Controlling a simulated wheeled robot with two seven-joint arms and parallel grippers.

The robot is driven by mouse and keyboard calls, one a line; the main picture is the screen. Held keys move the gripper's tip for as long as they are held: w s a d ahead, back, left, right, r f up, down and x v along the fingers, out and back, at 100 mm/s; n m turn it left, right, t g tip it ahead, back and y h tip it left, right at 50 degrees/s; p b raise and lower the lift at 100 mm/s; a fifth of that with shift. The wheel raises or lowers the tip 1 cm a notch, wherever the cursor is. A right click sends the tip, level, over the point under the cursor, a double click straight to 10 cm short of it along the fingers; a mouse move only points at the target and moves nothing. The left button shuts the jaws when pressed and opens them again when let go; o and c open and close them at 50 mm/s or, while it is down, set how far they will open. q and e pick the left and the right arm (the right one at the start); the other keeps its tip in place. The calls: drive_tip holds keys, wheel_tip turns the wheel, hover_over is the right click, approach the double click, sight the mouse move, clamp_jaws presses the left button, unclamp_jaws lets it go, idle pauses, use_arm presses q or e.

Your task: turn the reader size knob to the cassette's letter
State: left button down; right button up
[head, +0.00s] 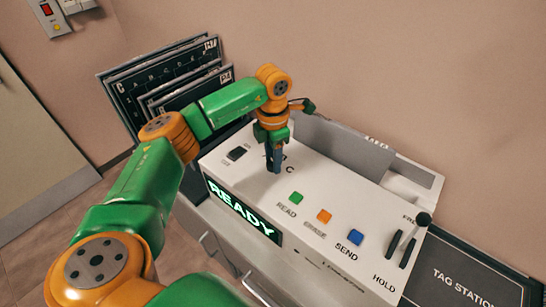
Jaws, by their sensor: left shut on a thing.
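The white reader (330,210) stands against the wall, with a lit green READY display (240,208) on its front. My left gripper (273,163) points down onto the reader's top, left of the green button. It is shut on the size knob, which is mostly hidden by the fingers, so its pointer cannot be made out. A printed letter C (290,169) shows just right of the fingers; other letters around the knob are hidden. Dark cassettes (133,88) stand upright behind the reader's left end; one bears a C at its left edge. My right gripper is out of view.
Green (296,198), orange (324,216) and blue (356,237) buttons run along the reader's top. A grey bay (345,147) lies along the back. A dark TAG STATION mat (465,275) is at lower right.

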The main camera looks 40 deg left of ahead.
use_arm(q)
drive_tip(key=shift+n, duration=0.3)
idle(0.4)
drive_tip(key=shift+c, duration=2.2)
unclamp_jaws()
drive_tip(key=shift+r, duration=0.1)
wheel_tip(320, 180, up, 7)
drive_tip(key=shift+b, duration=0.8)
